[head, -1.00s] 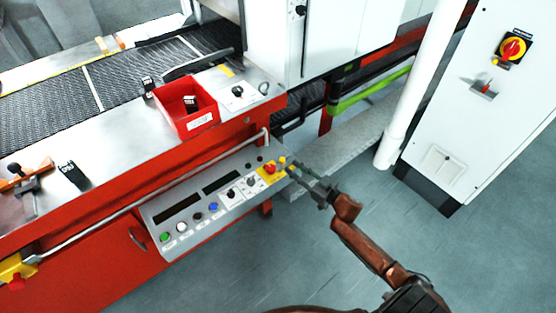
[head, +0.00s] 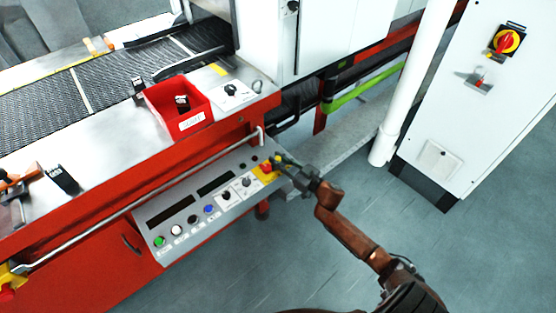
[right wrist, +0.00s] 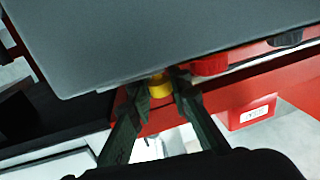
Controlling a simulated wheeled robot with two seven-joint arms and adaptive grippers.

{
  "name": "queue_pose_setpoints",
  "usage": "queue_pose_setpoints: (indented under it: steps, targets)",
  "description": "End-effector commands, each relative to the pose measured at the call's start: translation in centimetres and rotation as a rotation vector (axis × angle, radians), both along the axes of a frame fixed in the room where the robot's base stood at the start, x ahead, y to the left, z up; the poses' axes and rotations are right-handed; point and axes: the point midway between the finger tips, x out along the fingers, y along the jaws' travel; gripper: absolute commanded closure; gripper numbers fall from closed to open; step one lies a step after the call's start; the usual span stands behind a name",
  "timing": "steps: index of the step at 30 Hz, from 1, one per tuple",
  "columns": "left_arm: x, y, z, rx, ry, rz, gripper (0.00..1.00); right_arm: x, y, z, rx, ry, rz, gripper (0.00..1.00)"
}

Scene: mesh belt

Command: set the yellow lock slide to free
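The yellow lock slide (head: 276,158) is a small yellow piece at the right end of the sloping control panel, beside a red button (head: 266,168) on a yellow plate. My right gripper (head: 281,160) is at it, its fingers reaching in from the right. In the right wrist view the yellow slide (right wrist: 160,87) shows between the two fingertips (right wrist: 161,84), one on each side. I cannot tell whether the fingers press on it. The grey panel edge hides its upper part there. The slide's position marking is too small to read. My left gripper is not in view.
The control panel (head: 168,226) carries several buttons and knobs left of the slide. A metal rail (head: 150,200) runs above it. A red bin (head: 160,105) sits on the machine top. A white cabinet (head: 470,120) and white post (head: 412,85) stand to the right. Floor in front is clear.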

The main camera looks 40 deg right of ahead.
Motion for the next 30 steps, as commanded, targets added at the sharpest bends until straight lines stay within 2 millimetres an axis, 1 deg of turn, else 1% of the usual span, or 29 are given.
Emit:
queue_pose_setpoints:
  steps: [1,6,19,22,27,30]
  targets:
    - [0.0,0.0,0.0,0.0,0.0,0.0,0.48,0.0,0.0,0.0,0.0,0.0,0.0,0.9]
    - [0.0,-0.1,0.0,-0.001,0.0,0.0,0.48,0.0,0.0,0.0,0.0,0.0,0.0,1.0]
    - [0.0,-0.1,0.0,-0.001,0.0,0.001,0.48,0.0,-0.1,-0.1,0.0,0.001,0.001,1.0]
    - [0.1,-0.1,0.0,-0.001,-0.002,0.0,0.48,0.1,-1.0,-0.2,-0.003,0.003,-0.001,1.0]
    - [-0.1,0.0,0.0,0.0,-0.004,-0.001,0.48,0.2,-3.6,-0.1,-0.005,0.003,-0.002,1.0]
    - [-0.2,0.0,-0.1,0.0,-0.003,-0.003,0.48,0.2,-4.0,-0.2,-0.002,0.003,-0.003,1.0]
